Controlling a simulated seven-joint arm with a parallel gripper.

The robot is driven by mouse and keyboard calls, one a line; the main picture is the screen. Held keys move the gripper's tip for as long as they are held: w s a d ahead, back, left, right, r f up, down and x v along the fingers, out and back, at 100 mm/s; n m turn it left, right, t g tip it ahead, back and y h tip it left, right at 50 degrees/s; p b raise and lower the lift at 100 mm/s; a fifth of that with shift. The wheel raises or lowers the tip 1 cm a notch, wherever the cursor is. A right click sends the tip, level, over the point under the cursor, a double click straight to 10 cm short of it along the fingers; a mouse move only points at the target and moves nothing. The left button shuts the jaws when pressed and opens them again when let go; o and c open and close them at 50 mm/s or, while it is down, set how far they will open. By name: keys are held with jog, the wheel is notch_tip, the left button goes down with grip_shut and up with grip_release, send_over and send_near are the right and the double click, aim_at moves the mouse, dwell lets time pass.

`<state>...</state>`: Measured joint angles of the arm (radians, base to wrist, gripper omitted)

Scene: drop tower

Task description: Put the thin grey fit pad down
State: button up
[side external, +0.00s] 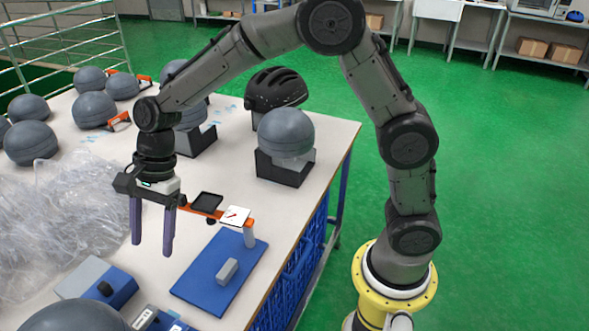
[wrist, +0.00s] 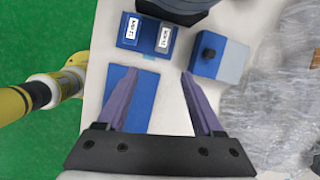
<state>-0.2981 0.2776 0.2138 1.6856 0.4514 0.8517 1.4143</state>
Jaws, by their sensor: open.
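A small grey block (side external: 228,271), which may be the thin grey fit pad, lies on a flat blue mat (side external: 204,284) near the table's front edge. I cannot judge its thickness for sure. My gripper (side external: 152,246) is open, points down and holds nothing. It hangs above the table, to the left of the mat in the side view. In the wrist view the open fingers (wrist: 158,72) have part of the blue mat (wrist: 142,100) at the left finger; the grey block is not visible there.
A blue holder with two white labels (wrist: 147,34) and a blue and grey box with a black knob (wrist: 219,58) stand near the mat. An orange-handled tool (side external: 249,234) lies behind the mat. Clear plastic wrap (side external: 65,225) covers the left. Grey domes (side external: 286,133) and a black helmet (side external: 274,89) stand behind.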

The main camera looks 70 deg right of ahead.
jog(key=s+d+r+n+t, duration=0.1)
jog(key=s+d+r+n, duration=0.3)
jog(key=s+d+r, duration=0.15)
jog(key=s+d+r+n+t+h, duration=0.2)
jog(key=s+d+n, duration=0.4)
jog(key=s, duration=0.3)
jog(key=s+d+r+n+t+h, duration=0.1)
jog(key=s+d+n+t+h, duration=0.1)
jog(key=s+d+n, duration=0.4)
jog(key=s+d, duration=0.2)
jog(key=s, duration=0.2)
jog(key=shift+d+r, duration=0.35)
